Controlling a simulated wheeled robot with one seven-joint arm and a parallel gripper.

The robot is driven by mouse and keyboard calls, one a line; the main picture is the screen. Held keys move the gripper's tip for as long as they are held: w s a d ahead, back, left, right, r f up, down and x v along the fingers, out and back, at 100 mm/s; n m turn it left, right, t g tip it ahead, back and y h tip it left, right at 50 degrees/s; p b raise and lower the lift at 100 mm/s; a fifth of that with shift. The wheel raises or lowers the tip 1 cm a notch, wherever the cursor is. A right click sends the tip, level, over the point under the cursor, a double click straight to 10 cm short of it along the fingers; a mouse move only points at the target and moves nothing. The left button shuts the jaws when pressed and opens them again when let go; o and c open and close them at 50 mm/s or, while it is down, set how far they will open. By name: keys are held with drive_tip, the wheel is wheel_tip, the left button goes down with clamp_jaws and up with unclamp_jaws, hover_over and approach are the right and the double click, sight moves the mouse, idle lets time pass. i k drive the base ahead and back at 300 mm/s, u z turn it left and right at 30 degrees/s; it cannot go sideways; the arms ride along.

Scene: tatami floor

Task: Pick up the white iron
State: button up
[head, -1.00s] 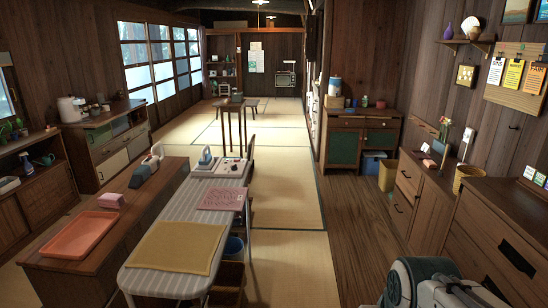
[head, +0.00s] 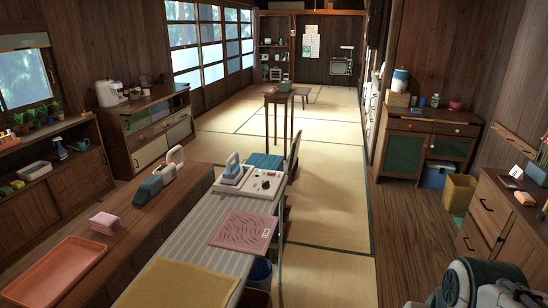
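A white iron (head: 234,169) with a blue-grey handle stands tilted on a pale panel (head: 259,185) with dark and red controls. The panel is at the far end of the striped ironing board (head: 196,247). A similar grey and white handled appliance (head: 160,177) rests on the wooden counter to its left; I cannot tell exactly what it is. My gripper is not visible. Only a rounded grey-green part of my arm shows at the bottom right, well apart from the iron.
A pink patterned mat (head: 243,231) and a yellow cloth (head: 180,287) lie on the board. An orange tray (head: 55,270) and pink folded cloths (head: 104,222) are on the counter (head: 137,232). A table and chair stand beyond. The wooden floor (head: 400,220) right of the board is clear.

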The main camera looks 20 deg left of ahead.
sight(233, 174)
drive_tip(key=i, duration=3.3)
drive_tip(key=u, duration=3.55)
drive_tip(key=i, duration=0.5)
